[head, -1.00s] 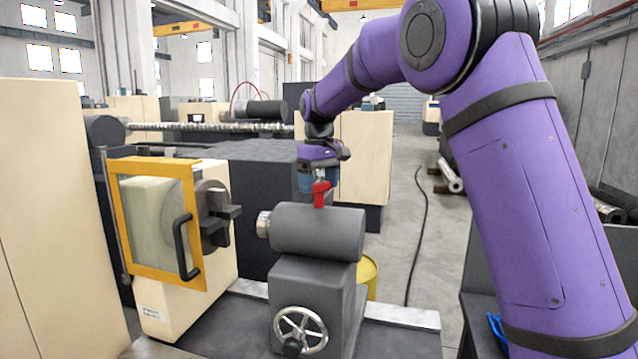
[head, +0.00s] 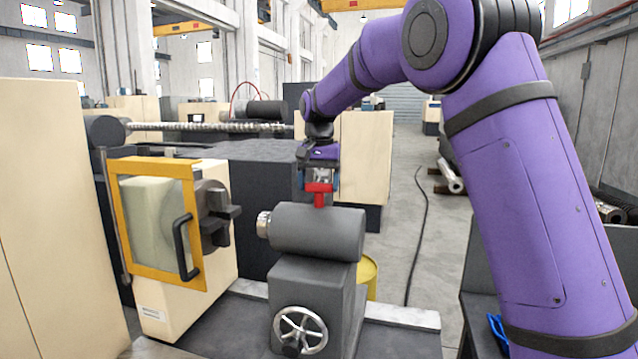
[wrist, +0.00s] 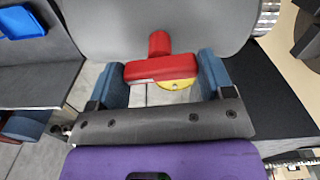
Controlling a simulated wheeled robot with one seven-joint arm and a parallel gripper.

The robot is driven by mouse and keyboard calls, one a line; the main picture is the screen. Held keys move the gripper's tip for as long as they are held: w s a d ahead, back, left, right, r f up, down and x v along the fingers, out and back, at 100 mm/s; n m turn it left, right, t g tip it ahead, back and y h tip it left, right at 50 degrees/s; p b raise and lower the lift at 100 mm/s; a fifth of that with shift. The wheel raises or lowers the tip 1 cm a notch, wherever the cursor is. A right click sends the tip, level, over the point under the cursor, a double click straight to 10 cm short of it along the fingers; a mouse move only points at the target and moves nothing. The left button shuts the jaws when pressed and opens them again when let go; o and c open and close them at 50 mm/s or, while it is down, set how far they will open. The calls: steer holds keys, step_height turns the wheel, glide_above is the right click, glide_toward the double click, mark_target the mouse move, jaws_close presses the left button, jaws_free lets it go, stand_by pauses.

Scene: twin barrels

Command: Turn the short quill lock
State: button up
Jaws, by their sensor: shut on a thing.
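The short quill lock is a red T-shaped handle (head: 319,188) standing on top of the grey tailstock barrel (head: 318,232). In the wrist view its red bar (wrist: 160,68) lies crosswise, and its stem meets the grey barrel (wrist: 205,25). My gripper (head: 320,182) is over the handle, with its blue fingers (wrist: 161,80) at the two ends of the bar. It is shut on the handle. In the head view the bar shows broadside, and the finger tips are partly hard to make out.
A chuck (head: 215,212) and a yellow-framed guard (head: 153,275) stand left of the tailstock. A handwheel (head: 301,330) is on its front. A yellow drum (head: 369,276) is partly hidden behind it. Open floor with a black cable (head: 416,230) lies to the right.

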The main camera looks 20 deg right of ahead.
mark_target(319, 183)
steer(key=shift+m, duration=0.6)
steer(key=o, duration=0.9)
step_height(319, 183, up, 11)
steer(key=shift+f, duration=0.1)
stand_by(0.4)
